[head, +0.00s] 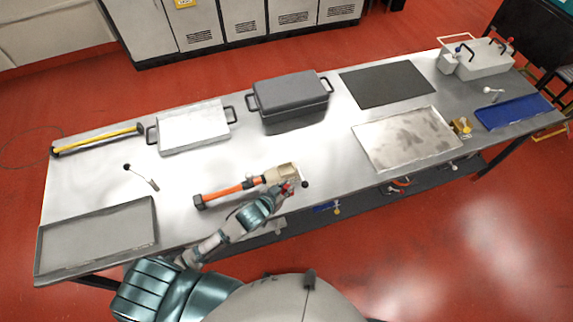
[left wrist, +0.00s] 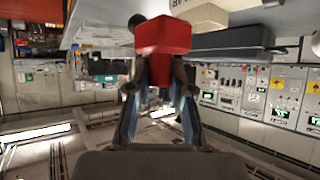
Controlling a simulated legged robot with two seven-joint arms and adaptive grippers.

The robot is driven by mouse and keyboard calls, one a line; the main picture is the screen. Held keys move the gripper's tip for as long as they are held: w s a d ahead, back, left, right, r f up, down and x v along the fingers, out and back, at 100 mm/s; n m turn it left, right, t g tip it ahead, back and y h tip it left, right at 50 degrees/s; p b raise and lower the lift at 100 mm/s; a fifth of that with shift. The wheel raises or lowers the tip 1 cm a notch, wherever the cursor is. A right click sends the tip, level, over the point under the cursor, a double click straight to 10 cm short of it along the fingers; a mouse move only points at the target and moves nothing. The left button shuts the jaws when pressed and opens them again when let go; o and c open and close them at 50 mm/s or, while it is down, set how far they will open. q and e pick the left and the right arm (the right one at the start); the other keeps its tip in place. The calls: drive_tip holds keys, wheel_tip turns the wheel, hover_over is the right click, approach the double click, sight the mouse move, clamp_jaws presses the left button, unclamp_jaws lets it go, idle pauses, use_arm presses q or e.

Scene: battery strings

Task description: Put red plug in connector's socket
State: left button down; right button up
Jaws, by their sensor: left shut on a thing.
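My left gripper (head: 282,192) is over the near middle of the table. In the left wrist view its two fingers (left wrist: 160,85) are shut on the red plug (left wrist: 162,36), a block at the fingertips. The red plug shows small in the head view (head: 289,187), right by the near side of the beige connector (head: 281,173). An orange cable (head: 232,189) runs left from the connector to a dark end piece (head: 199,201). The socket opening cannot be made out, nor whether the plug touches it. My right gripper is not in view.
A dark grey case (head: 290,97) and a light metal case (head: 193,128) stand at the back. A yellow-handled tool (head: 98,139) lies at the far left. A grey tray (head: 97,236) is at the front left, a light tray (head: 407,137) right. Bare table surrounds the connector.

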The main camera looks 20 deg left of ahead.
use_arm(q)
drive_tip(key=w+a, duration=0.1)
drive_tip(key=w, duration=0.2)
drive_tip(key=w+a, duration=0.1)
drive_tip(key=w, duration=0.3)
drive_tip(key=w+a+f+p, duration=0.1)
drive_tip(key=w, duration=0.3)
drive_tip(key=shift+w+a, duration=0.2)
drive_tip(key=shift+w, duration=0.05)
drive_tip(key=shift+d+f, duration=0.1)
drive_tip(key=shift+f, duration=1.7)
drive_tip(key=c, duration=1)
unclamp_jaws()
drive_tip(key=shift+f, duration=0.1)
drive_tip(key=shift+c, duration=0.2)
drive_tip(key=v, duration=1.2)
